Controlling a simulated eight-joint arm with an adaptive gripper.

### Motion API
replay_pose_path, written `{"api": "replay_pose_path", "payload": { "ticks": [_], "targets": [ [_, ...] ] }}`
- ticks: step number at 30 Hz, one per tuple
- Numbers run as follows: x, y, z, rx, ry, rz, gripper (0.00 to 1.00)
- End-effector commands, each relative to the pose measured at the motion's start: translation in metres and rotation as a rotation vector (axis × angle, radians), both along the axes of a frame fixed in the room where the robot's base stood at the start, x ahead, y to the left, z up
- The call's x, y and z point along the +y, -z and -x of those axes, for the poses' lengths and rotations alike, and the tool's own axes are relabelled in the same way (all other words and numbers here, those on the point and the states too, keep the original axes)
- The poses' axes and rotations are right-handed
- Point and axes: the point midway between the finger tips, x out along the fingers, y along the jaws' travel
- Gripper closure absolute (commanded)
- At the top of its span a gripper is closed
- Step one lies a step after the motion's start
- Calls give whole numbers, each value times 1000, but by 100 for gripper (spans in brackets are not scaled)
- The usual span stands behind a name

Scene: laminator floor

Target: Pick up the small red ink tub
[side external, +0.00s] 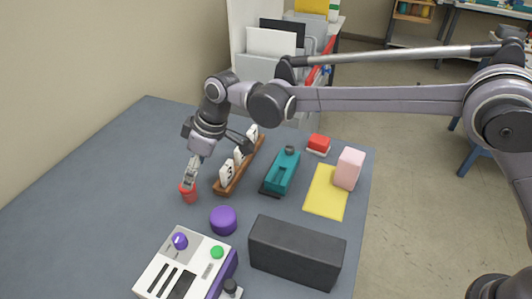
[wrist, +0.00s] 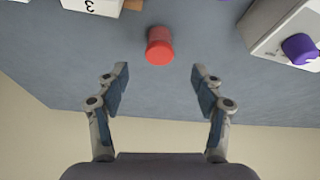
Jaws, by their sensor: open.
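The small red ink tub (side external: 188,194) stands on the grey-blue table in the side external view, left of the wooden rack. In the wrist view the red tub (wrist: 160,46) is at the top centre, beyond the fingertips and roughly midway between their lines. My gripper (side external: 190,178) is at the tub in the side external view, its fingers overlapping the tub's top in the picture. In the wrist view my gripper (wrist: 160,76) is open, with nothing between its fingers.
A wooden rack (side external: 226,190) with white numbered blocks stands close to the right of the tub. A purple tub (side external: 223,221) and a white control box (side external: 171,258) are nearer the camera. A black block (side external: 296,252) lies at the front right. The table's left is clear.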

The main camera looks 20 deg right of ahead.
Motion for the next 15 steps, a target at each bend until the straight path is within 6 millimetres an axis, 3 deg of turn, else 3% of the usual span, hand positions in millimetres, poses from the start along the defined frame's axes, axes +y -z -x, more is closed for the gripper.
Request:
{"api": "replay_pose_path", "payload": {
  "ticks": [3, 15],
  "targets": [
    [6, 17, -4, -1, 0, -1, 33],
    [17, 50, -11, -1, 1, -1, 33]
  ]
}}
